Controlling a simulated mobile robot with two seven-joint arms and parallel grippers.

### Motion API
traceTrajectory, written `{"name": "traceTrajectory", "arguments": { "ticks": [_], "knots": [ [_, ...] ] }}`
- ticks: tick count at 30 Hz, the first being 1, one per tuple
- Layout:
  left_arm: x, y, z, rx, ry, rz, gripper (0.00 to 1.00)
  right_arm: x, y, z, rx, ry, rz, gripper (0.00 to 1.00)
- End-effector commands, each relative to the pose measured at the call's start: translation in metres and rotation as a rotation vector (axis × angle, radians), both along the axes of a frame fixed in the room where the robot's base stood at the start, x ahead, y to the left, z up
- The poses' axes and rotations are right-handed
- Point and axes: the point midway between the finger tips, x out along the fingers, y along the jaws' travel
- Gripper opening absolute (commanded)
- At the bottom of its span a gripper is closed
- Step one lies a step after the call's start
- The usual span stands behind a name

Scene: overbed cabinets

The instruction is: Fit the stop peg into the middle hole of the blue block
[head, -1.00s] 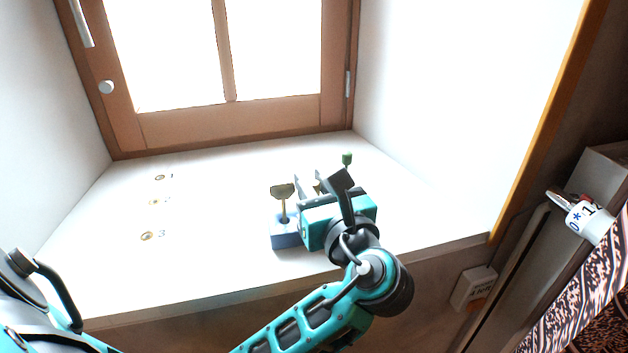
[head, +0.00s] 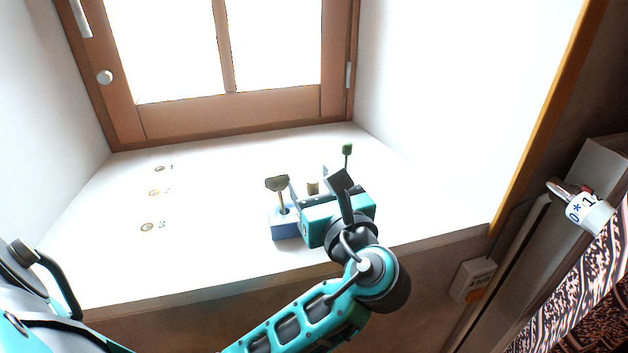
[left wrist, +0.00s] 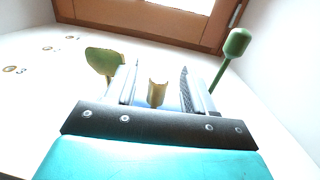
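The blue block (head: 287,229) sits on the white sill, its right part hidden by my left gripper. A peg with a flat olive-brown head (head: 278,184) stands in its left hole; the head shows in the left wrist view (left wrist: 104,61). A green-headed peg (head: 347,150) stands upright to the right; its base is hidden. A tan, trough-shaped peg (head: 313,187), probably the stop peg, stands upright between them, over the block's middle. My left gripper (head: 308,177) is open around it, with gaps on both sides in the left wrist view (left wrist: 158,80). Its lower end is hidden. My right gripper is not in view.
Three numbered holes, such as the one marked 3 (head: 147,227), lie in the sill at the left. A wooden window frame (head: 240,112) closes the back. The white side wall (head: 440,110) stands right of the block. The sill's left half is clear.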

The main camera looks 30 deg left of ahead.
Motion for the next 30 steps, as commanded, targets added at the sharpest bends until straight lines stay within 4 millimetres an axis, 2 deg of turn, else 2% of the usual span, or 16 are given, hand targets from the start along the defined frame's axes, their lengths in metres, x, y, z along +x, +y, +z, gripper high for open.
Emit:
{"name": "traceTrajectory", "arguments": {
  "ticks": [11, 14, 20, 30],
  "knots": [
    [0.000, 0.000, 0.000, 0.000, 0.000, 0.000, 0.54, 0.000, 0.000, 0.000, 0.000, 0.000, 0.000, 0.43],
    [0.000, 0.000, 0.007, -0.002, -0.002, 0.000, 0.54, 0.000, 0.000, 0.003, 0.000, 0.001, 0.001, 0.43],
    [0.000, 0.000, 0.045, -0.005, -0.007, -0.001, 0.54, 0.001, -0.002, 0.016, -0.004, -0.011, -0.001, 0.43],
    [0.000, 0.000, 0.130, -0.005, -0.006, -0.001, 0.54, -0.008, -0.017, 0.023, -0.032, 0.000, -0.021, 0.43]
  ]
}}
